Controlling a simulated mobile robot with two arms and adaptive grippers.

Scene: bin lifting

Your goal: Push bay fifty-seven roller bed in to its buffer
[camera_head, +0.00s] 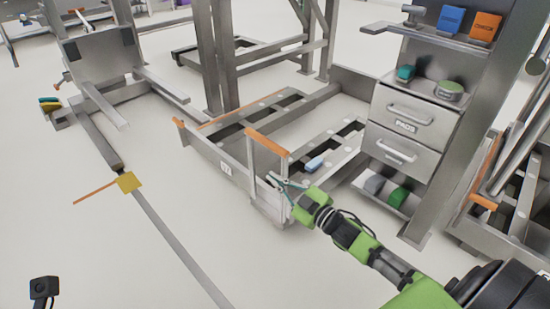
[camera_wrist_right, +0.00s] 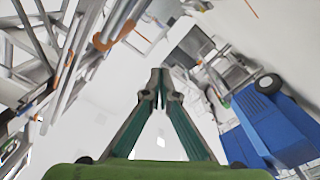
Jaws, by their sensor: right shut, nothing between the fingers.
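The grey roller bed (camera_head: 215,153) stands low on the floor at the centre of the head view, with rails carrying pale round rollers. A small white plate is on its front bar, its number too small to read surely. An upright frame with an orange handle bar (camera_head: 267,141) rises at its near end. My right gripper (camera_head: 272,181) is shut and empty, low beside this upright frame; I cannot tell if it touches. In the right wrist view its fingertips (camera_wrist_right: 160,76) meet. The arm hides part of the bed's near right corner. My left gripper is out of view.
A drawer cabinet (camera_head: 411,118) stands right of the bed, with shelves of small items. A light blue object (camera_head: 314,163) lies on the bed's right rail. A floor rail with a yellow block (camera_head: 129,182) runs on the left. The floor between is clear.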

